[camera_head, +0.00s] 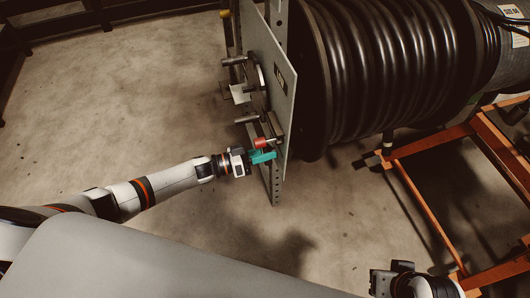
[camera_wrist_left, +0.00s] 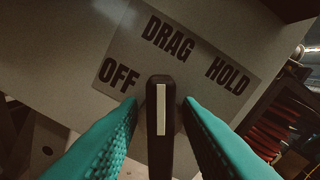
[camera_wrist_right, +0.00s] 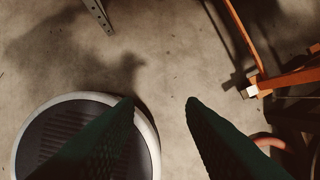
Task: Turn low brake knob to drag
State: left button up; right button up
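The brake knob (camera_wrist_left: 160,125) is a black bar with a white stripe, seen close in the left wrist view. Its stripe stands upright in that picture, its top end towards the word DRAG on the label plate (camera_wrist_left: 205,60); OFF is to the left and HOLD to the right. My left gripper (camera_head: 264,156) has its teal fingers at the lower part of the upright panel (camera_head: 275,75). In its wrist view, the fingers are open on either side of the knob, with small visible gaps. My right gripper (camera_wrist_right: 160,102) is open and empty above the floor.
A large reel of black hose (camera_head: 385,65) stands behind the panel. Rods and a red-tipped handle (camera_head: 262,142) stick out from the panel above my left gripper. An orange frame (camera_head: 425,205) stands at the right. The floor (camera_head: 120,90) left of the panel is clear.

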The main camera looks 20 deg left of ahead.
pick_arm(q)
jog(key=shift+s+a, duration=0.1)
